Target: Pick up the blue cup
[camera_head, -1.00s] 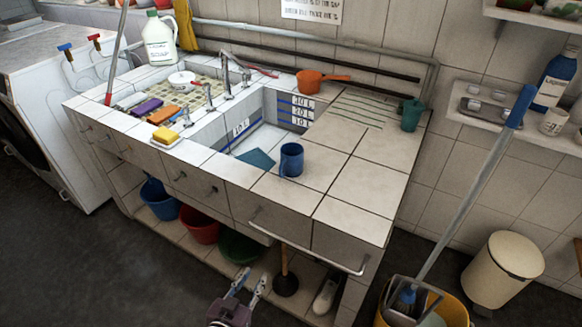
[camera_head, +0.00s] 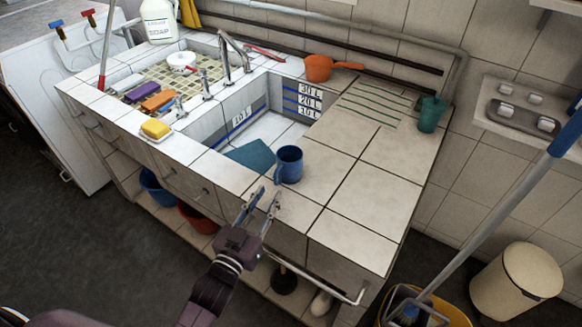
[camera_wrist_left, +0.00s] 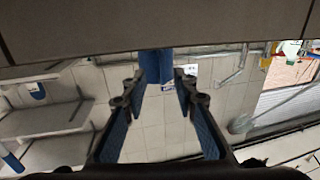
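The blue cup (camera_head: 289,165) stands upright on the tiled counter (camera_head: 345,205), beside the front right corner of the sink basin. My left gripper (camera_head: 264,203) is at the front edge of the counter, just in front of the cup, with its two fingers apart and nothing between them. In the left wrist view the open fingers (camera_wrist_left: 163,98) point toward the blue cup (camera_wrist_left: 157,64), which shows at the top middle, partly cut off by a pale surface. My right gripper does not show in either view.
A teal cloth (camera_head: 252,154) lies left of the cup at the basin. An orange pot (camera_head: 319,68) and a green cup (camera_head: 431,113) stand at the back. A blue-handled mop (camera_head: 500,205) leans in a yellow bucket at right. The counter right of the cup is clear.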

